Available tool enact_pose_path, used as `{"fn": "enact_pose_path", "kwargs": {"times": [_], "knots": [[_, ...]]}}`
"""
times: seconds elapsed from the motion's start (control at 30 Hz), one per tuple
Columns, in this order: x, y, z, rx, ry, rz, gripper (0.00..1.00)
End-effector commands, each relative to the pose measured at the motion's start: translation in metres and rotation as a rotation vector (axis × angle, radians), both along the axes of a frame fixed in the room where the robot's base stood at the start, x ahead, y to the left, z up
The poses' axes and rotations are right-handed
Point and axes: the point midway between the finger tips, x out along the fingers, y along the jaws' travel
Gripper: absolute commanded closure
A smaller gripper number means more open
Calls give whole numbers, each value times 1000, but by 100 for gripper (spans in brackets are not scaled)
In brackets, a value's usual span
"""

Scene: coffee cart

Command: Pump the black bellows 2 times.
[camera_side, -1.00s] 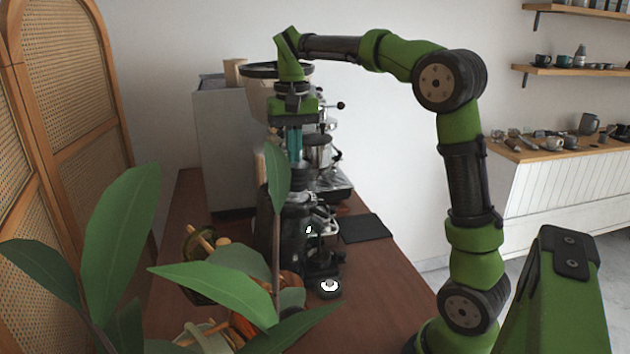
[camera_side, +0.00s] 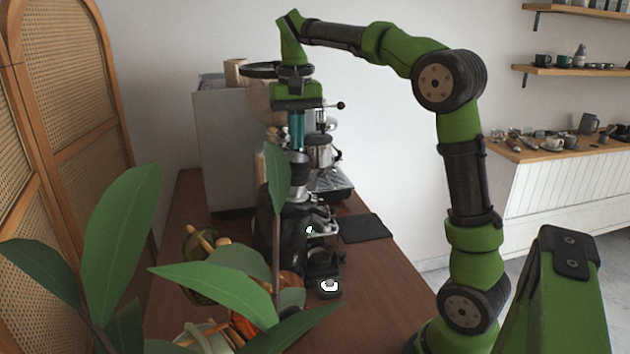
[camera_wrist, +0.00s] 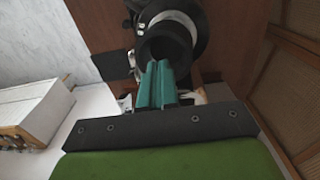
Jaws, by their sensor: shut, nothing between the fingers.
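The black bellows (camera_side: 299,176) stands on top of the black grinder (camera_side: 290,232) on the wooden counter. It also shows from above in the wrist view as a dark round cup (camera_wrist: 168,42). My gripper (camera_side: 297,146) is shut and empty, its teal fingers pointing down just over the bellows. In the wrist view the fingers (camera_wrist: 157,68) are together at the near rim of the bellows. I cannot tell whether the tips touch it. A leaf partly hides the grinder and bellows in the side view.
A plant (camera_side: 120,230) fills the near left foreground. An espresso machine (camera_side: 335,183) stands behind the grinder, and a black mat (camera_side: 365,228) lies to its right. Baskets and wooden tools (camera_side: 205,240) sit on the left. The right front of the counter is clear.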

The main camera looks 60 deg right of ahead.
Motion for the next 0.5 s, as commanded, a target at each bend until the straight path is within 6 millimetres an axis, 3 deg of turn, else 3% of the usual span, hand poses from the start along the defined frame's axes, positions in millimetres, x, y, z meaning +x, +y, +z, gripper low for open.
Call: {"fn": "enact_pose_path", "kwargs": {"times": [0.23,0.5], "knots": [[1,0,5,-1,-2,0,100],[1,0,30,-1,-1,0,100]]}}
